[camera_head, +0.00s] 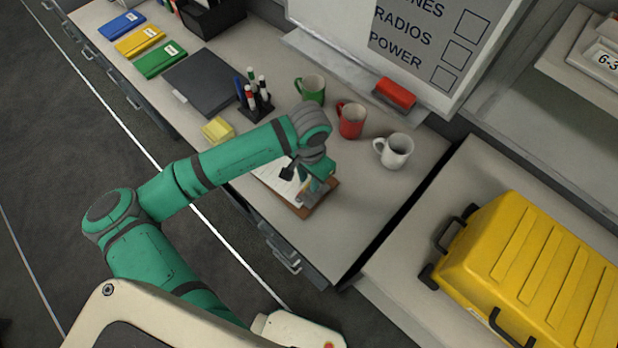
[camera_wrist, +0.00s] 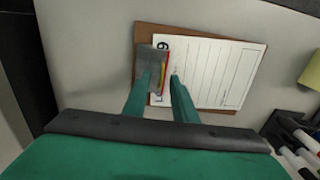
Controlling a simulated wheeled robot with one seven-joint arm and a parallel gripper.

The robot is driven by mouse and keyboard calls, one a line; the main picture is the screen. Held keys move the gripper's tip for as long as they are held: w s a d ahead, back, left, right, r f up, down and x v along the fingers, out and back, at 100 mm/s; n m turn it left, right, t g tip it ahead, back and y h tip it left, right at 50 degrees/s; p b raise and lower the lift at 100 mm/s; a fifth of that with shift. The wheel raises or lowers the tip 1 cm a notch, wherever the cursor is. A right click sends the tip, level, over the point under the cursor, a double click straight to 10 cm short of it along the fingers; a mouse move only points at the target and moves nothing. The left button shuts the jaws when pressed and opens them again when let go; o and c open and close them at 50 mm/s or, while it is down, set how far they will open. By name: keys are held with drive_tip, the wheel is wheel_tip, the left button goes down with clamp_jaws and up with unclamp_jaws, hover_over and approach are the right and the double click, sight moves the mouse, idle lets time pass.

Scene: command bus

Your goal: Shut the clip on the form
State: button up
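A brown clipboard (camera_head: 324,199) lies on the desk near its front edge. The white form (camera_head: 272,177) lies on it, and in the wrist view the form (camera_wrist: 218,72) shows ruled lines. The grey metal clip (camera_wrist: 147,58) sits at the board's left end in the wrist view, with a yellow and red strip beside it. Whether the clip is raised or flat is hard to tell. My gripper (camera_wrist: 161,78) is over this end, its two green fingers apart, one over the clip and one over the form. In the head view my gripper partly hides the clip.
Green (camera_head: 310,89), red (camera_head: 351,120) and white (camera_head: 396,151) mugs stand behind the clipboard. A pen holder (camera_head: 255,105) and yellow notes (camera_head: 217,130) are to its left. A yellow case (camera_head: 540,265) is at the right. Desk right of the board is clear.

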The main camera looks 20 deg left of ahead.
sight(309, 184)
wheel_tip(309, 184, up, 8)
idle(1.0)
idle(0.5)
